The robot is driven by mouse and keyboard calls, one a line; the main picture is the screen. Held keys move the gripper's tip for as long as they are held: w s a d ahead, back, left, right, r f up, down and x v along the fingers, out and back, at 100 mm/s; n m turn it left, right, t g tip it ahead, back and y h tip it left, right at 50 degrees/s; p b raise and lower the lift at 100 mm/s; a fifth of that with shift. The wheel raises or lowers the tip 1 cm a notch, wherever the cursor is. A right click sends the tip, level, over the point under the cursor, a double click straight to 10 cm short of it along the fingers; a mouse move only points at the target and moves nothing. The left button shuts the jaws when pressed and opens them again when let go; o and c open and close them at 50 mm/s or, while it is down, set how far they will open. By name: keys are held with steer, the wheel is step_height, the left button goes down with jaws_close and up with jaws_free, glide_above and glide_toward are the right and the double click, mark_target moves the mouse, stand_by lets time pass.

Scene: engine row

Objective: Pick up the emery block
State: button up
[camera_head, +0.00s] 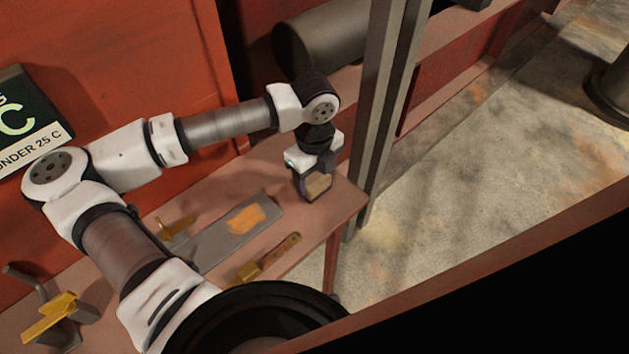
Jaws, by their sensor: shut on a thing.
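The emery block (318,184) is a small tan block with darker edges near the right end of the red-brown bench (342,201). My gripper (314,188) points down over it and is shut on it, with a finger on each side. From this view I cannot tell whether the block touches the bench top or hangs just above it.
A grey plate (215,240) with an orange patch lies left of the gripper. A brush-like yellow tool (265,260) lies near the front edge. A yellow-and-grey tool (52,318) stands at the far left. A grey post (378,110) rises close to the bench's right end.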

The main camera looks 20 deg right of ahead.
steer(key=shift+r, duration=0.1)
step_height(320, 180, up, 20)
steer(key=b, duration=0.3)
